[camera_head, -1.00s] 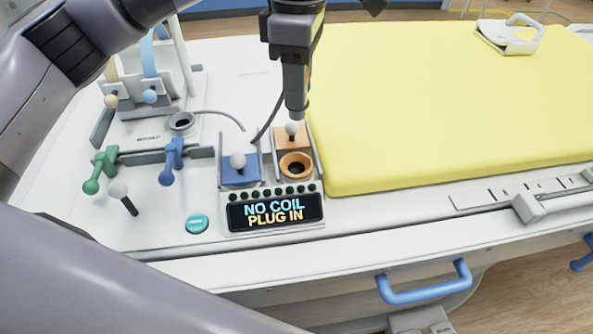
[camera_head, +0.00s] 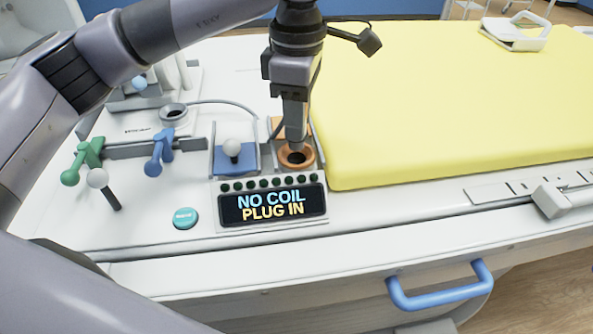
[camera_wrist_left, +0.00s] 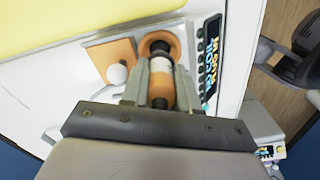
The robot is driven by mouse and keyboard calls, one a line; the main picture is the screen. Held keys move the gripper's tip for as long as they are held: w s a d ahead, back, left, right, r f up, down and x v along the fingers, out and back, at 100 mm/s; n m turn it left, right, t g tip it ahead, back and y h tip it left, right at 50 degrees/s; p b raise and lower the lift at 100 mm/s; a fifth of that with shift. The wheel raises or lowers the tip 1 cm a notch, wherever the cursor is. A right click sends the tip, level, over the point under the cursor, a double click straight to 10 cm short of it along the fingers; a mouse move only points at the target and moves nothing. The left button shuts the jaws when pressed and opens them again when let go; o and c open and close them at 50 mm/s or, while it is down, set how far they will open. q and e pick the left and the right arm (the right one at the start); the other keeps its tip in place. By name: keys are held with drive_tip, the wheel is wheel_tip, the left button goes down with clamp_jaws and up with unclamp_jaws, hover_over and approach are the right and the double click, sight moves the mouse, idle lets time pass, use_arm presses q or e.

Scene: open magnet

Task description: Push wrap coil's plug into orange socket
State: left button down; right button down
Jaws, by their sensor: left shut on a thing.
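The orange socket (camera_head: 297,160) is a round ring with a dark hole on the bed-side panel. My left gripper (camera_head: 296,143) points down directly over it and hides part of it. In the left wrist view, the gripper (camera_wrist_left: 160,92) is shut on the wrap coil's plug (camera_wrist_left: 161,84), which has an orange body, a white band and a dark tip. The tip lines up with the opening of the orange socket (camera_wrist_left: 172,42); I cannot tell whether it has entered. My right gripper is not in view.
A white ball knob (camera_wrist_left: 117,74) stands beside the orange socket. A blue panel with a white knob (camera_head: 232,147) is to its left. The display (camera_head: 271,206) reads "NO COIL PLUG IN". The yellow mattress (camera_head: 450,110) lies close on the right.

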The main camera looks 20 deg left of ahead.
use_arm(q)
drive_tip(key=shift+f, duration=0.25)
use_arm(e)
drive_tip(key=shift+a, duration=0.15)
use_arm(q)
drive_tip(key=shift+f+b, duration=0.5)
drive_tip(key=shift+f, duration=0.2)
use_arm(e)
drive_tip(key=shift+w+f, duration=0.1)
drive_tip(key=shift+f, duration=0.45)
